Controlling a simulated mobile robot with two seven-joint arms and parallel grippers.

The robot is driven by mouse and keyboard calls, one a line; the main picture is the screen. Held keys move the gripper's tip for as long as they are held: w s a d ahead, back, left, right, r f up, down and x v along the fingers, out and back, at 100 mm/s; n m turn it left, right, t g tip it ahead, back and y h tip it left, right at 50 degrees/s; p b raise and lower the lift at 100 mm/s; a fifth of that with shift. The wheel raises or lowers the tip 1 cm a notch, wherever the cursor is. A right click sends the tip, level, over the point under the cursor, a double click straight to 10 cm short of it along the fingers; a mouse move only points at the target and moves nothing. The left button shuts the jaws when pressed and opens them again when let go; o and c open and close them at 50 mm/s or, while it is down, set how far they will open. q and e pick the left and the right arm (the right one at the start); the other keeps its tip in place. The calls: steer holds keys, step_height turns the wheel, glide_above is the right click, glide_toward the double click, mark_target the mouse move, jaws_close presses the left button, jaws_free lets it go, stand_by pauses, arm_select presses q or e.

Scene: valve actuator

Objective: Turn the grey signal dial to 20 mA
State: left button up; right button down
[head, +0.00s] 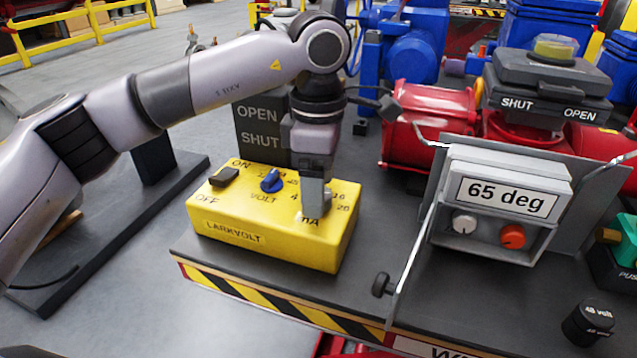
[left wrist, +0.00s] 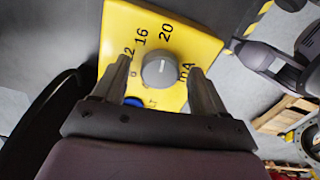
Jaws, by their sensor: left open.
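The grey signal dial (left wrist: 160,70) sits on the yellow LARKVOLT box (head: 270,238), beside printed marks 12, 16 and 20 and the label mA. In the left wrist view its pale pointer line points roughly up the picture, near the 16. My left gripper (head: 315,205) reaches down over the right part of the box and mostly hides the dial in the head view. In the left wrist view the open fingers (left wrist: 160,82) stand on either side of the dial, with a gap visible around it. My right gripper does not show.
A blue volt knob (head: 271,181) and a black ON/OFF switch (head: 224,177) are on the same box. A grey unit reading 65 deg (head: 507,195) stands to the right on the bench. A black OPEN/SHUT panel (head: 262,128) stands behind the box.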

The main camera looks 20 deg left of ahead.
arm_select(q)
step_height(320, 180, up, 7)
steer(key=shift+f, duration=0.2)
stand_by(0.5)
